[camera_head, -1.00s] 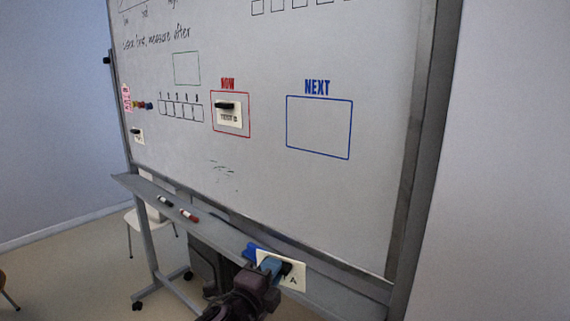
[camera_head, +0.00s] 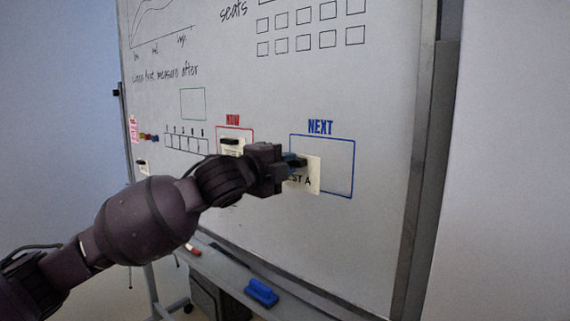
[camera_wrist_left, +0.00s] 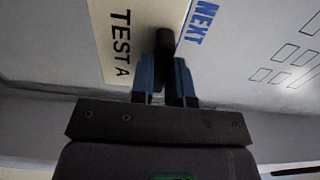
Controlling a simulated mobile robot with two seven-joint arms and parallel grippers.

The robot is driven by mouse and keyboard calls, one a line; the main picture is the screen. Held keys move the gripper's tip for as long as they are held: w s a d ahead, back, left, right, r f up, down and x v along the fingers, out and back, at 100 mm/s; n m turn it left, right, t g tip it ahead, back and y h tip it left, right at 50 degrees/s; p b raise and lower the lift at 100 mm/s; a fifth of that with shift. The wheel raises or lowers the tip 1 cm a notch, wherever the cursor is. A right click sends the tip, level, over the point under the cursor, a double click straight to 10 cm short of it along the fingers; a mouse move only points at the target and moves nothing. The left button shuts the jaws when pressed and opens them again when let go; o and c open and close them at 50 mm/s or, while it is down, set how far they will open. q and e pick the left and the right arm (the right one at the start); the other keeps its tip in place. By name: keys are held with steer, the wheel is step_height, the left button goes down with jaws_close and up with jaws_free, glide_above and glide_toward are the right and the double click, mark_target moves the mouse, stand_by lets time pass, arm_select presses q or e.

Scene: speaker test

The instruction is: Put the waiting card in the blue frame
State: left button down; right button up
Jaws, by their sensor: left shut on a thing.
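The blue frame (camera_head: 352,168) is drawn on the whiteboard, right of the middle in the head view, under a blue word. The cream card (camera_head: 313,178) marked TEST A overlaps the left part of this frame; its left side is hidden by my gripper. My left gripper (camera_head: 295,164) is shut on the card's black magnet. In the left wrist view the card (camera_wrist_left: 118,45) lies beside the fingers (camera_wrist_left: 165,80), with the dark magnet (camera_wrist_left: 164,42) between their tips. I cannot tell whether the card touches the board. My right gripper is not in view.
A red frame (camera_head: 249,131) with another card (camera_head: 231,145) is left of the blue one, partly behind my arm. A blue eraser (camera_head: 261,293) and a red marker (camera_head: 193,248) lie on the board's tray (camera_head: 222,274). The blue frame's right part is bare.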

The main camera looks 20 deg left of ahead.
arm_select(q)
steer(key=shift+x, duration=3.85)
steer(key=shift+w+d+f, duration=0.1)
steer(key=shift+w+d, duration=0.1)
steer(key=shift+w, duration=0.35)
steer(key=c, duration=0.6)
jaws_free()
steer(key=shift+s, duration=0.1)
steer(key=shift+v, duration=3.55)
